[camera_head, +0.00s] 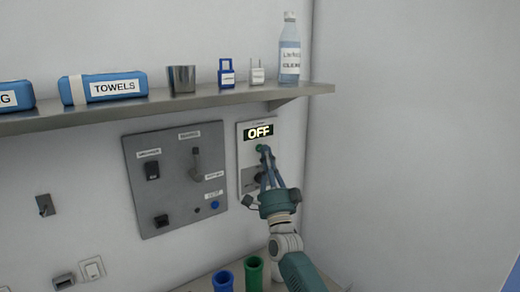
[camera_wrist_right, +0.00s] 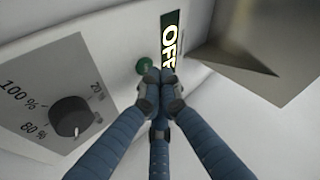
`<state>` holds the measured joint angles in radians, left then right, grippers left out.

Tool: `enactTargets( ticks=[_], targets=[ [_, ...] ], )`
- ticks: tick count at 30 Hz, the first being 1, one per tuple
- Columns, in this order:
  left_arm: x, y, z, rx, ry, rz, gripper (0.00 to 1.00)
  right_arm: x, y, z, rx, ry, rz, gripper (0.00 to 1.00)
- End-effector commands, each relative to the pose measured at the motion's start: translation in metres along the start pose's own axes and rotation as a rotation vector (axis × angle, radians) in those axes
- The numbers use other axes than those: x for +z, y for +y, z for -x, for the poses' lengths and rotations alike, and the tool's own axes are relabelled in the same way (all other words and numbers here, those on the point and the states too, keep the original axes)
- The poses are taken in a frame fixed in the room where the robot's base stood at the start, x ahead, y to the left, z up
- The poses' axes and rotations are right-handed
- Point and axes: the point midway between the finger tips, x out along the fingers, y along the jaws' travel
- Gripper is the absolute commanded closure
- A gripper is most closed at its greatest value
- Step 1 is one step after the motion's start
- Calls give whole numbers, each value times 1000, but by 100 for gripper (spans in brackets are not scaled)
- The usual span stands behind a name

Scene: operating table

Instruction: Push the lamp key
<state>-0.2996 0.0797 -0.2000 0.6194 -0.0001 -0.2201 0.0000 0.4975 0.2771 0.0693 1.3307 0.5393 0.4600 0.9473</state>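A light wall panel (camera_head: 243,196) carries a display reading OFF (camera_head: 258,132), a green round key (camera_head: 260,148) below it and a dark dial. In the right wrist view the green key (camera_wrist_right: 145,66) is beside the OFF display (camera_wrist_right: 171,42), and the black dial (camera_wrist_right: 70,116) has percent marks. My right gripper (camera_head: 266,158) is at this panel, its blue fingers drawn together with nothing between them. In the wrist view its fingertips (camera_wrist_right: 161,84) are right by the green key; whether they touch it I cannot tell. My left gripper is not in view.
A grey switch panel (camera_head: 165,212) is to the left. Green (camera_head: 254,273) and blue (camera_head: 223,281) tubes stand below. The right wall is bare.

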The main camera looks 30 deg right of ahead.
Motion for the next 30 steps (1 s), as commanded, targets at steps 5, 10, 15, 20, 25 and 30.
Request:
enactTargets(
  ticks=[5,10,15,20,25,30],
  targets=[
    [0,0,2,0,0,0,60,-2,-2,2,0,0,0,100],
    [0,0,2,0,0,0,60,-2,-2,2,0,0,1,100],
    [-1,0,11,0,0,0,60,-9,-10,10,1,0,1,100],
    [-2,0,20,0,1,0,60,-17,-18,22,1,0,1,100],
    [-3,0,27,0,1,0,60,-26,-26,34,1,-1,2,100],
    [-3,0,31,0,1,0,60,-32,-32,42,0,0,1,100]
  ],
)
